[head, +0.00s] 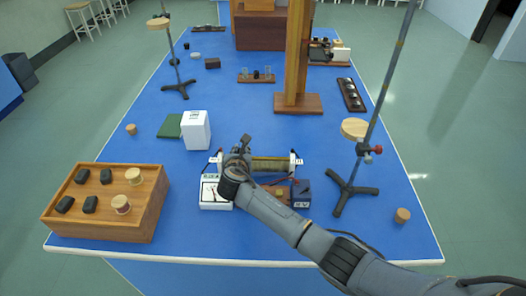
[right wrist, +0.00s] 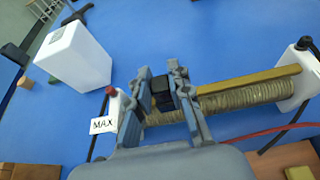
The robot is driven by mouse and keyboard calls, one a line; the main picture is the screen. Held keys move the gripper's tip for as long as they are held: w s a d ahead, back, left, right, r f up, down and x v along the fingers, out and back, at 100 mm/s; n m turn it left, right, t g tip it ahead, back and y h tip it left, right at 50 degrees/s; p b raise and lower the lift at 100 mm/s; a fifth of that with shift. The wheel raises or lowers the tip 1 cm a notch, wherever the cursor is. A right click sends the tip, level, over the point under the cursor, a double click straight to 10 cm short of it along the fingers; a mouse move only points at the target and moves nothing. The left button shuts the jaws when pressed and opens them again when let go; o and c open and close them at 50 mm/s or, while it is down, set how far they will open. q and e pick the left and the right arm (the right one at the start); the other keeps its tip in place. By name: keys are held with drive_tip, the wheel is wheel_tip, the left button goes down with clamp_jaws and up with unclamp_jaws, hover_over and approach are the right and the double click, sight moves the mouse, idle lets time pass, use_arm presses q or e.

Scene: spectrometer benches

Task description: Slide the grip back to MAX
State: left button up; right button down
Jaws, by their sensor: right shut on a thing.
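A rheostat with a wire-wound coil (head: 270,164) lies across the blue bench between two white end blocks. In the right wrist view its coil (right wrist: 250,97) runs under a brass-coloured rod (right wrist: 250,80). The MAX label (right wrist: 103,125) is at its left end. My right gripper (head: 241,152) is over the left part of the coil. In the right wrist view its fingers (right wrist: 163,92) are shut around the black grip (right wrist: 162,96), which sits on the rod close to the MAX end. The gripper and arm mostly hide the grip in the head view. My left gripper is not in view.
A white meter (head: 212,196) and a dark blue box (head: 301,194) stand in front of the rheostat. A white box (head: 196,130) is behind left, a wooden block with weights (head: 108,230) at left, and a tripod stand (head: 355,190) at right. Red and black leads lie nearby.

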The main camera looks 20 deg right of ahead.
drive_tip(key=shift+w+a+f, duration=0.15)
drive_tip(key=shift+w+a, duration=0.05)
drive_tip(key=shift+a, duration=0.45)
drive_tip(key=shift+s+d, duration=0.15)
drive_tip(key=shift+d, duration=0.2)
drive_tip(key=c, duration=1.5)
unclamp_jaws()
drive_tip(key=o, duration=0.3)
drive_tip(key=shift+a, duration=0.15)
drive_tip(key=v, duration=1.2)
